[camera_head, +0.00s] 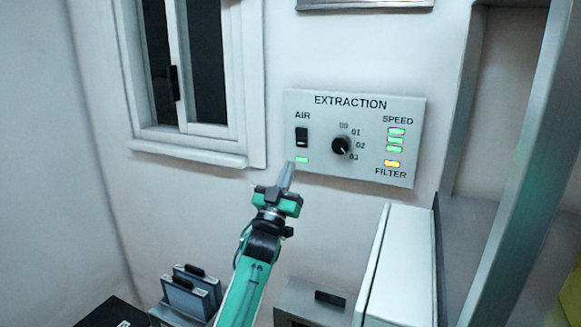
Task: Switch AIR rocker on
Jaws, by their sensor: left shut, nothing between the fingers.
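The EXTRACTION panel (360,178) is a light plate on the wall. Its AIR rocker (302,138) is a small dark switch at the panel's left, with a lit green lamp (302,160) below it. A black knob (341,145) with a numbered scale sits to the right of the rocker. My left gripper (288,168) is shut and empty, pointing up toward the wall. Its tips show just below and left of the green lamp; whether they touch the panel cannot be told. My right gripper is not in view.
Green SPEED bars (396,140) and an orange FILTER lamp (394,164) are lit on the panel's right. A framed window (205,148) is at the upper left. A metal post (515,190) is at the right.

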